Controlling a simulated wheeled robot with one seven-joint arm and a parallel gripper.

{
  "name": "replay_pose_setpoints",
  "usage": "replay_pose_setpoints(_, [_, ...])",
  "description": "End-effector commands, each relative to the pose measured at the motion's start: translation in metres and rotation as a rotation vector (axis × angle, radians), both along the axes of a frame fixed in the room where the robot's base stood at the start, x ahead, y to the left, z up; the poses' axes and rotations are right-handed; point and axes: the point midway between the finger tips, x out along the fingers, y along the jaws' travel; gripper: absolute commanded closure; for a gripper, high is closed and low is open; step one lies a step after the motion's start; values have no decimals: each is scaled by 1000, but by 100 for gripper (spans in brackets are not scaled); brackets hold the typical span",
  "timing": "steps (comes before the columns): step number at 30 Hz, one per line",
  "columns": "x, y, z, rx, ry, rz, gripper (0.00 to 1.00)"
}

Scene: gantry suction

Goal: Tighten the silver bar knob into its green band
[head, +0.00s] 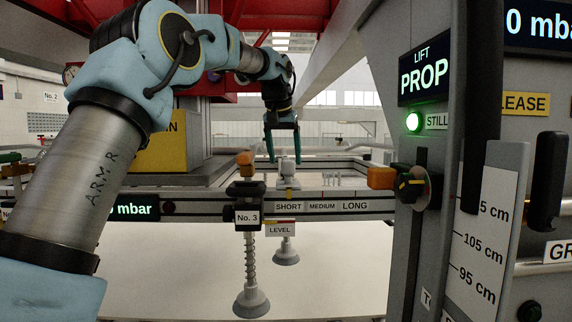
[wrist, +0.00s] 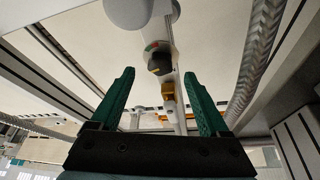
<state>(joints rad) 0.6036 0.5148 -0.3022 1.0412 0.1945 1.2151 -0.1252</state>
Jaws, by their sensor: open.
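My gripper (head: 285,158) is open and points down in the head view, its green fingers apart. A light-grey upright fitting (head: 288,172), which looks like the silver bar knob, stands on the rail just below and between the fingertips. I see no contact. In the wrist view my open gripper (wrist: 158,76) has nothing held between its fingers. A dark knob (wrist: 159,64) with a small red and green marking (wrist: 152,46) lies beyond the fingertips. I cannot tell whether that marking is the green band, or where the silver knob's pointer stands.
The rail carries SHORT, MEDIUM and LONG labels (head: 322,206) and a LEVEL tag (head: 280,230). An orange-topped No. 3 unit (head: 247,190) with a suction cup (head: 251,303) stands left of the fitting. A grey control panel (head: 440,150) with an orange-handled valve (head: 384,178) rises at right.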

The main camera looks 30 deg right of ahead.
Motion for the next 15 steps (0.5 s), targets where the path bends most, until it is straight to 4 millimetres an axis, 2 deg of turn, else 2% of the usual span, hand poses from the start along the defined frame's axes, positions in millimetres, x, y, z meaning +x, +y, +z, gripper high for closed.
replay_pose_setpoints(6, [8,-7,-25,2,1,1,21])
replay_pose_setpoints(15, [10,-9,-31,-1,0,1,21])
